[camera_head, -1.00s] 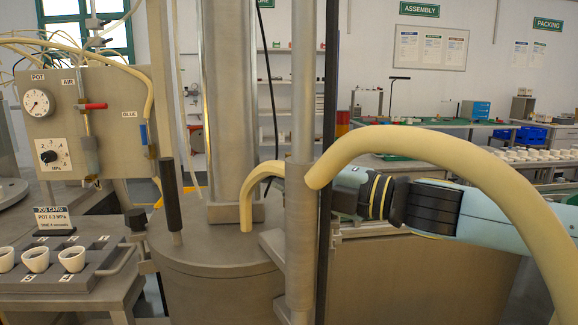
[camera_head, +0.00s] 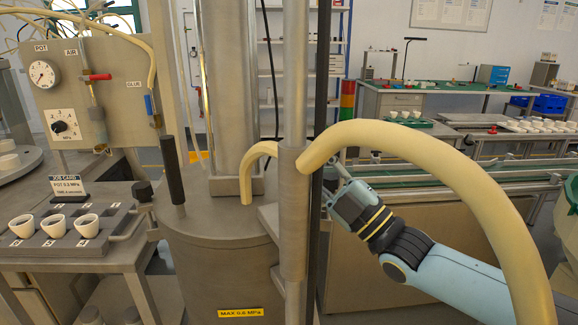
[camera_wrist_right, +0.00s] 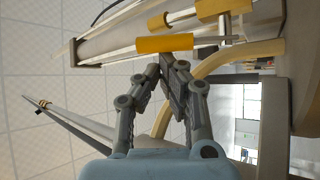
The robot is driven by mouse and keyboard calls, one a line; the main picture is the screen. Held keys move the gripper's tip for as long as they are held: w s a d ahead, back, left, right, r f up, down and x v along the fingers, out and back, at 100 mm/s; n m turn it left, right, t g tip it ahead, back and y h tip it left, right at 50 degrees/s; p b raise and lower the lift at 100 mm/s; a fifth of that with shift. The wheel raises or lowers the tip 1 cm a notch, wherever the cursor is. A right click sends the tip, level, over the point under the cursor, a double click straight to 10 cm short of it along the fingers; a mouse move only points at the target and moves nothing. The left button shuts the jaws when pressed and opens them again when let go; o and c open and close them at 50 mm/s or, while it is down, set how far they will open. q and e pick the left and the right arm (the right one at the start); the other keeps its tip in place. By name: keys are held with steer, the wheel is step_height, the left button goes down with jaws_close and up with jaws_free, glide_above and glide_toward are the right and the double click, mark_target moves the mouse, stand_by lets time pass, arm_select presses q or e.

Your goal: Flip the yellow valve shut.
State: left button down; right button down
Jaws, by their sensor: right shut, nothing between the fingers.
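In the right wrist view a yellow lever grip (camera_wrist_right: 164,43) lies on a thin grey stem, roughly parallel to a pale pipe beside it. On that pipe are a yellow block (camera_wrist_right: 222,13) and a yellow collar. My right gripper (camera_wrist_right: 169,62) is shut and empty, its fingertips just short of the yellow grip; I cannot tell whether they touch. In the head view my right gripper (camera_head: 336,168) is partly hidden behind the thick cream hose (camera_head: 440,170) and the post. The yellow valve does not show in the head view.
A metal pot (camera_head: 215,250) stands in front, with a grey post (camera_head: 295,100) rising beside it. A panel (camera_head: 88,90) with a gauge, a dial, and red and blue handles stands left. A rack (camera_head: 75,240) holds white cups. Benches and a conveyor stand behind.

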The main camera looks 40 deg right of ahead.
steer(key=d+f+m+t+h+b, duration=0.1)
steer(key=m+h, duration=0.2)
steer(key=s+f+m+t+h+b, duration=0.1)
steer(key=m+t+h+b, duration=0.1)
steer(key=m+h, duration=0.1)
steer(key=d+f+m+t+h+b, duration=0.1)
steer(key=m+h+b, duration=0.1)
steer(key=m, duration=0.3)
steer(key=shift+s+d+f+t+h, duration=0.25)
steer(key=shift+d+t+h, duration=0.05)
steer(key=shift+h, duration=0.5)
steer(key=v, duration=0.7)
steer(key=shift+s+f, duration=0.2)
